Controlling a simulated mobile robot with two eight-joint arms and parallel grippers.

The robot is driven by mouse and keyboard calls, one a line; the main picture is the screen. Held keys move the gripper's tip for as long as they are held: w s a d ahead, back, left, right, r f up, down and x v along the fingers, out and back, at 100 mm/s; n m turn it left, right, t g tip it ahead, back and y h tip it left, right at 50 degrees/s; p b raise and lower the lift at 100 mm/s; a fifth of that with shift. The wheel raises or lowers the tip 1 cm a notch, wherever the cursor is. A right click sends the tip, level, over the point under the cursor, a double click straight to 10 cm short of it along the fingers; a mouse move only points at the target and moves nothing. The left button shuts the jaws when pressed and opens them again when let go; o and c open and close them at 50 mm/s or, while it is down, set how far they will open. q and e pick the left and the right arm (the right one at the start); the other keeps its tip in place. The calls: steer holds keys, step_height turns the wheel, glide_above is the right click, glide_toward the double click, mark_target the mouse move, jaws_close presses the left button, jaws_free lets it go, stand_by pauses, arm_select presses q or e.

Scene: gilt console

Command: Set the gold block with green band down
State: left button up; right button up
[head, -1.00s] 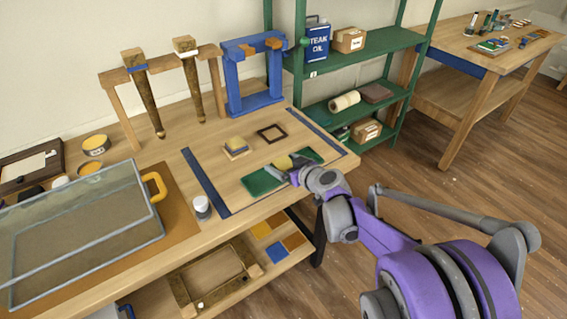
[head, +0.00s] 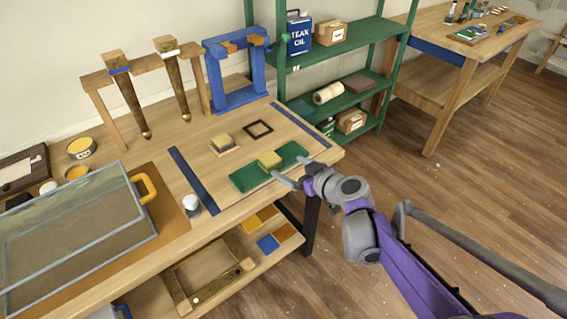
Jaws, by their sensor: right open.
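A gold block (head: 269,160) rests on the green mat (head: 249,179), near its middle. Its green band cannot be made out against the green mat at this size. My right gripper (head: 289,171) is open, just to the right and front of the block, and appears apart from it. Its two fingers spread on either side of a gap facing the block. My left gripper is not in view.
A second gold block (head: 221,141) sits on a small wooden board behind the mat. A dark square frame (head: 258,129) lies beside it. Blue strips (head: 193,181) flank the area. A white-lidded jar (head: 192,205) and a glazed frame with yellow handle (head: 144,187) stand left.

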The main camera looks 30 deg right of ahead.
steer(key=s+a+f+g+y, duration=0.1)
steer(key=s+a+f+g, duration=0.2)
steer(key=a, duration=0.4)
steer(key=s+a+f+g+y, duration=0.1)
steer(key=s+a+f+g, duration=0.1)
steer(key=s+a, duration=0.35)
steer(key=s+a+f+g+h, duration=0.1)
steer(key=s+f, duration=0.1)
steer(key=s, duration=0.4)
steer(key=s+a+f+m+g+h, duration=0.1)
steer(key=s+a+f+g+h, duration=0.1)
steer(key=s, duration=0.3)
steer(key=shift+s+a+f+g, duration=0.15)
steer(key=shift+s+f+g, duration=0.15)
steer(key=shift+s, duration=0.1)
step_height(320, 180, up, 10)
steer(key=w+p, duration=0.1)
steer(key=p, duration=0.8)
steer(key=shift+w+r, duration=0.15)
steer(key=shift+w, duration=0.15)
